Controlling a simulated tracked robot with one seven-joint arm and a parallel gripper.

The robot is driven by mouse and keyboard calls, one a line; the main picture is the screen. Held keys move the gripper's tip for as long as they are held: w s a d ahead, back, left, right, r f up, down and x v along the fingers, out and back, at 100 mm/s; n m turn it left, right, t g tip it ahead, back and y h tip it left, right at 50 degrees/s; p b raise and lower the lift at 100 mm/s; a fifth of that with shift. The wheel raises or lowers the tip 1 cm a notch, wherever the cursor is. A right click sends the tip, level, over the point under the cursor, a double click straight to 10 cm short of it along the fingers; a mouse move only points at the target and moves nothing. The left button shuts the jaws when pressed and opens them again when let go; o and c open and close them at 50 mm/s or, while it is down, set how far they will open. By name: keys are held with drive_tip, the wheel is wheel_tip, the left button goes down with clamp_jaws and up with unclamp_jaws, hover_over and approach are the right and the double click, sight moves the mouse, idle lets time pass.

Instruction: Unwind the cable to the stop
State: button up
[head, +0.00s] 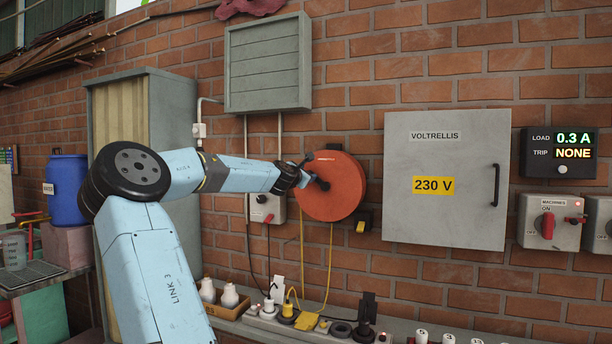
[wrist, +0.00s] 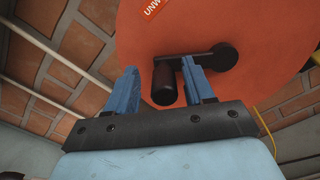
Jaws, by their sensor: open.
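The orange cable reel (head: 345,186) is mounted on the brick wall, and it fills much of the wrist view (wrist: 260,90). A dark crank arm with a black handle (wrist: 164,84) sticks out from its face. My gripper (wrist: 163,85) is open, with one blue finger on each side of the handle; I cannot tell whether either finger touches it. In the head view my gripper (head: 305,176) is at the reel's left side and hides part of the crank. Yellow cable (head: 329,262) hangs from the reel down to the sockets below.
A grey 230 V cabinet (head: 447,150) is right of the reel. A switch box (head: 268,208) is on the wall behind my gripper. Below is a ledge with plugs and a yellow connector (head: 307,321). A load display (head: 558,153) reads 0.3 A, trip NONE.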

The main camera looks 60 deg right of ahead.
drive_tip(key=v, duration=1.3)
drive_tip(key=shift+a, duration=0.35)
drive_tip(key=shift+w, duration=0.1)
